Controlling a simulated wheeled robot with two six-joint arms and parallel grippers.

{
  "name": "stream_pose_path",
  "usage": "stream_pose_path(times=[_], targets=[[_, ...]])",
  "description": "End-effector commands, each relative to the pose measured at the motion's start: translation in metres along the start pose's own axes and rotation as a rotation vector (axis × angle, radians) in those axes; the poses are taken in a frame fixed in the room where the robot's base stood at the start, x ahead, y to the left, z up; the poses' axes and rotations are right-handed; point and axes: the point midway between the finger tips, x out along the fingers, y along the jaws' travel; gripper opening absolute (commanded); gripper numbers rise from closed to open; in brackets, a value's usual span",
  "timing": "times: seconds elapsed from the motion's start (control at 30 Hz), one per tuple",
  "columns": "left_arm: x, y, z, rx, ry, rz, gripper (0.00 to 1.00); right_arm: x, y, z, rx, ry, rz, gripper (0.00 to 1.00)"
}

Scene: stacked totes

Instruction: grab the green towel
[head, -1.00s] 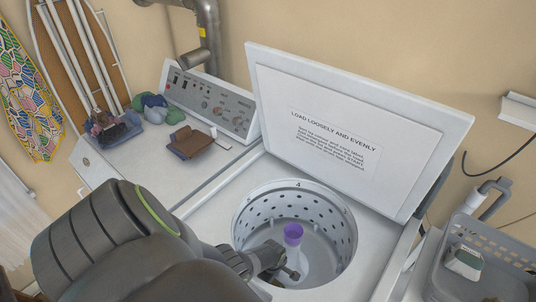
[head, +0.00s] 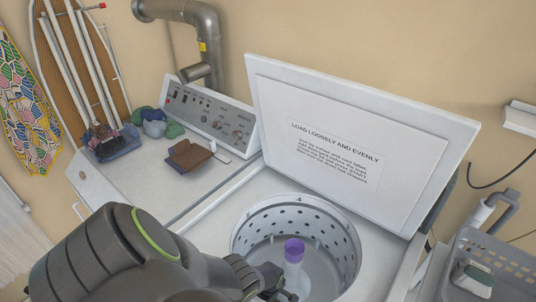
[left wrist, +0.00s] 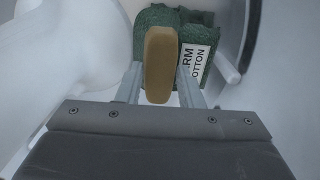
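A dark green towel (left wrist: 196,38) with a white label, partly reading "ARM COTTON", shows in the left wrist view, inside white walls. It is not visible in the head view. A tan, rounded, elongated thing (left wrist: 161,62) stands in front of it and hides part of it. My left gripper (left wrist: 161,82) has its two grey fingers apart, one on each side of the tan thing; I cannot tell if they touch it. In the head view my left gripper (head: 282,283) is low in the washer drum opening, left of the purple-topped agitator (head: 294,250). My right gripper is not in view.
The washer drum (head: 255,225) is open, with its lid (head: 410,130) raised behind it. Brown folded cloth (head: 190,155) and several coloured cloths (head: 153,128) lie on the machine to the left. A grey basket (head: 500,255) stands at the right.

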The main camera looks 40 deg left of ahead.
Motion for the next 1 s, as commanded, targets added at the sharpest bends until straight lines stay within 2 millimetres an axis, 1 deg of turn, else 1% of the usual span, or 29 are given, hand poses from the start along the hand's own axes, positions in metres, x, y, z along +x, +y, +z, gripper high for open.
stream_pose_path(times=[0.03, 0.23, 0.77, 0.87, 1.0], targets=[[0.0, 0.0, 0.0, 0.0, 0.0, 0.0, 0.26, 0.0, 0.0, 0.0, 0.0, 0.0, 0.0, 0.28], [0.0, 0.0, 0.0, 0.0, 0.0, 0.0, 0.0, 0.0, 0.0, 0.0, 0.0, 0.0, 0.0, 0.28], [-0.001, 0.001, 0.0, 0.0, 0.0, 0.001, 0.0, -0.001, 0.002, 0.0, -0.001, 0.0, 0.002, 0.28], [-0.005, 0.0, 0.0, 0.0, 0.0, 0.001, 0.0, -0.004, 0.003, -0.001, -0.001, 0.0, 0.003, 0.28], [-0.014, 0.001, 0.0, 0.0, 0.0, 0.001, 0.0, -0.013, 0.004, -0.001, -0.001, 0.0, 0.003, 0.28]])
